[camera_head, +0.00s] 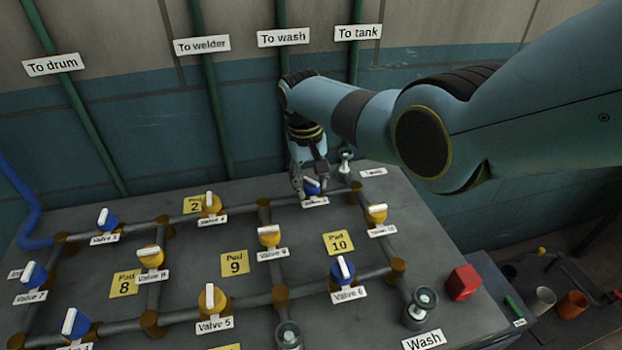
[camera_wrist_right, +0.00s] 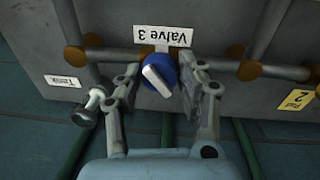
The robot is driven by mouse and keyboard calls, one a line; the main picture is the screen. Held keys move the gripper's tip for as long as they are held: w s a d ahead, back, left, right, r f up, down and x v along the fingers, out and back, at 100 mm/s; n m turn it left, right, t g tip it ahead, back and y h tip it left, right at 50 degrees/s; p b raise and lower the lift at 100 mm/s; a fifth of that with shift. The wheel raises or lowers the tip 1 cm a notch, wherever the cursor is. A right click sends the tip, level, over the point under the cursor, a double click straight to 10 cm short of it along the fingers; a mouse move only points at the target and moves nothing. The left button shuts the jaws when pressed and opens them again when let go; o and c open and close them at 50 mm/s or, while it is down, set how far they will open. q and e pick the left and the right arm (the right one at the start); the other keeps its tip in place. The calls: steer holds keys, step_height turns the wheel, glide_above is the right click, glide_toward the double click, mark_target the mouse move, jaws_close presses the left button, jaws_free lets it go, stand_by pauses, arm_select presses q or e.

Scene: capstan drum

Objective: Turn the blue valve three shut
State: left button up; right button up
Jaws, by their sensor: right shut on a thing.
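The blue valve three (camera_head: 313,187) is on the far pipe of the manifold bench, partly hidden by my right gripper (camera_head: 311,181). In the right wrist view, the valve (camera_wrist_right: 170,66) is a blue knob with a white bar handle, beside a tag reading Valve 3 (camera_wrist_right: 163,35). The handle lies slantwise to the pipe it sits on. My left gripper is in neither view.
Other blue valves, such as Valve 6 (camera_head: 342,270), and yellow valves, such as Valve 5 (camera_head: 213,300), stand on the pipes. A metal fitting (camera_head: 345,163) by the Tank tag is close to the right of my gripper. A red block (camera_head: 463,282) sits near the bench's right edge.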

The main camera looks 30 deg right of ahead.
mark_target(306, 183)
steer(key=m, duration=0.3)
steer(key=shift+m, duration=0.4)
steer(key=shift+w+m, duration=0.1)
steer(key=shift+m, duration=1.8)
steer(key=o, duration=1.1)
steer(key=shift+o, duration=0.2)
step_height(306, 183, up, 12)
steer(key=shift+w+a, duration=0.35)
